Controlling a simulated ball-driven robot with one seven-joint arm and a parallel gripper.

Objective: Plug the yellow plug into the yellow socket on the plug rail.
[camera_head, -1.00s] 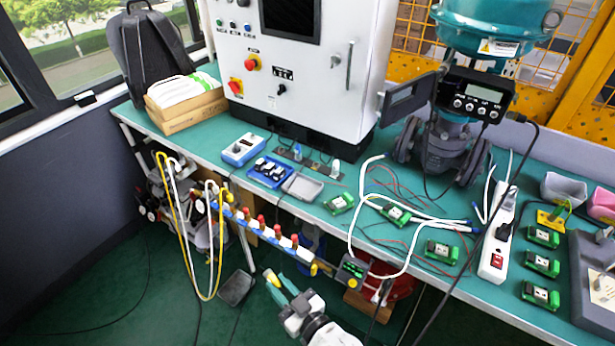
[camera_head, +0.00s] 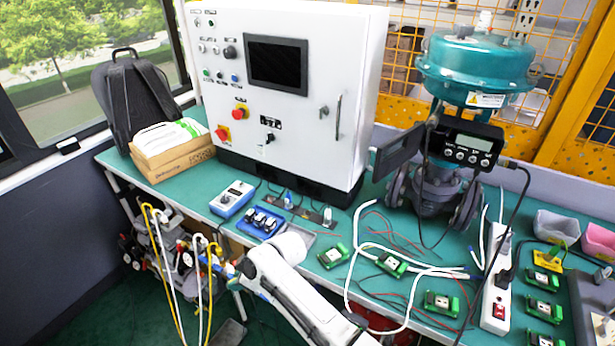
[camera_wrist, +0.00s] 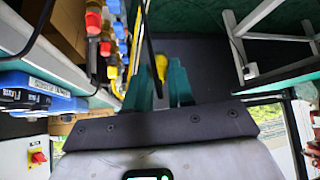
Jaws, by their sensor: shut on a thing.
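In the wrist view my gripper (camera_wrist: 163,88) has its teal fingers shut on the yellow plug (camera_wrist: 161,66), of which only a small part shows between them. In the head view my arm reaches left across the table's front edge, and the gripper's fingers are hard to make out. The yellow cable (camera_head: 168,275) hangs in a loop there beside a white one. The plug rail (camera_wrist: 120,32) with its red, blue and yellow fittings runs along the upper left of the wrist view. I cannot single out the yellow socket.
White cables (camera_head: 352,265) and a power strip (camera_head: 497,285) lie at the right. Dark floor lies below the table edge.

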